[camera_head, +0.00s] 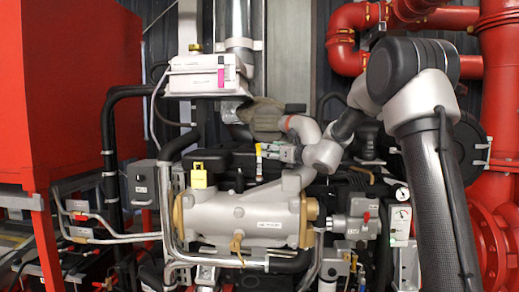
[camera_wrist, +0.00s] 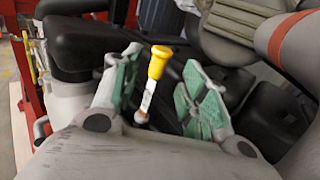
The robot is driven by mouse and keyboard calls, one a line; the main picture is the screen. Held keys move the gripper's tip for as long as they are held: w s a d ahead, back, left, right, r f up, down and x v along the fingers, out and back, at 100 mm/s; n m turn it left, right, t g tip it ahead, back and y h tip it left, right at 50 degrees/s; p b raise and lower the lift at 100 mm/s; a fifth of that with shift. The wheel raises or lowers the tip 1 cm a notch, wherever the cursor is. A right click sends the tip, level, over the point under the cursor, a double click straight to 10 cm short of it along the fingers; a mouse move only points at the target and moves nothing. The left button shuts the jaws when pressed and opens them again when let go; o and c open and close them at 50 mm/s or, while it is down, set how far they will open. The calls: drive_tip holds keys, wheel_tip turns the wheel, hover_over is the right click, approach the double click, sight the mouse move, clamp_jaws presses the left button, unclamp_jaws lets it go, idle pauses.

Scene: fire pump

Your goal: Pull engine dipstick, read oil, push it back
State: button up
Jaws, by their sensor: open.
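The dipstick has a yellow handle (camera_wrist: 158,62) over a white-labelled stem, and it stands a little tilted in the wrist view. In the head view the yellow-topped dipstick (camera_head: 258,151) is upright just left of my gripper (camera_head: 269,152), above the grey engine cylinder. In the wrist view my gripper (camera_wrist: 160,80) is open, with green-padded fingers to the left and right of the handle. A gap shows between the handle and each finger.
A grey cylinder (camera_head: 245,217) with bronze-coloured ends lies across the engine front. A yellow fitting (camera_head: 198,177) stands left of the dipstick. A white tank (camera_head: 205,77) is above. Large red pipes (camera_head: 352,42) and a red cabinet (camera_head: 60,80) flank the engine.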

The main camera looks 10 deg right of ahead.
sight(259, 147)
drive_tip(key=x, duration=0.7)
drive_tip(key=shift+w+a, duration=0.1)
drive_tip(key=shift+w, duration=0.3)
